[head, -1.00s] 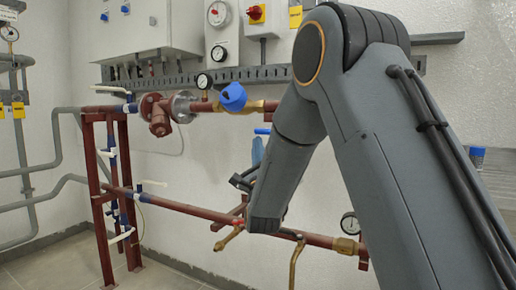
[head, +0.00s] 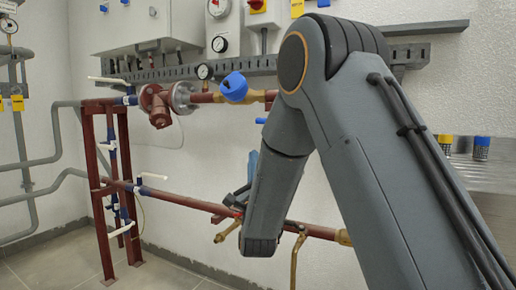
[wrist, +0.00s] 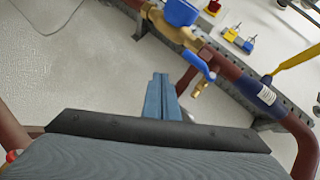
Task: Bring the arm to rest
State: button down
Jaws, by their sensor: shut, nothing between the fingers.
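In the wrist view my gripper (wrist: 160,82) shows as two blue-grey fingers pressed together, with nothing held between them. It points toward the white wall and the upper red pipe run, apart from the brass fitting with the blue cap (wrist: 180,12). In the head view my grey arm is bent, its elbow high and its forearm hanging down in front of the lower red pipe (head: 185,202). Only a bit of the blue fingers shows behind the forearm, so the gripper is mostly hidden there.
The upper pipe carries a blue-capped fitting (head: 234,87) and a red flanged part (head: 157,104). A red frame (head: 91,180) stands left. Control boxes and a slotted grey rail (head: 160,74) are on the wall. Small blue-topped containers (head: 481,147) stand on a metal surface at right.

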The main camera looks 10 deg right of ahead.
jog(key=s+a+f+n+g+y, duration=0.3)
jog(key=s+a+f+n+g, duration=0.25)
jog(key=a+f+n, duration=0.2)
jog(key=s+a+f+n+g+y, duration=0.45)
jog(key=a+f+n+g, duration=0.2)
jog(key=a+n, duration=0.25)
jog(key=s+d+f+n+g+h, duration=0.1)
jog(key=s+f+n+g, duration=0.3)
jog(key=s, duration=0.6)
jog(key=s+f+n+g+h, duration=0.15)
jog(key=s+n+g, duration=0.35)
jog(key=s, duration=0.5)
jog(key=s+d+f+n+g, duration=0.15)
jog(key=s+f+n, duration=0.25)
jog(key=s+n, duration=0.45)
jog(key=s+d+r+g+h+p, duration=0.2)
jog(key=s+d+g, duration=0.1)
jog(key=s, duration=0.4)
jog(key=d+r+m+p, duration=0.3)
jog(key=d+r+p, duration=0.7)
jog(key=p, duration=0.5)
jog(key=d+r+m+p, duration=0.2)
jog(key=d+r+p, duration=0.7)
jog(key=r+p, duration=0.6)
jog(key=shift+s+d+m+h, duration=0.3)
jog(key=shift+d+m+h, duration=0.1)
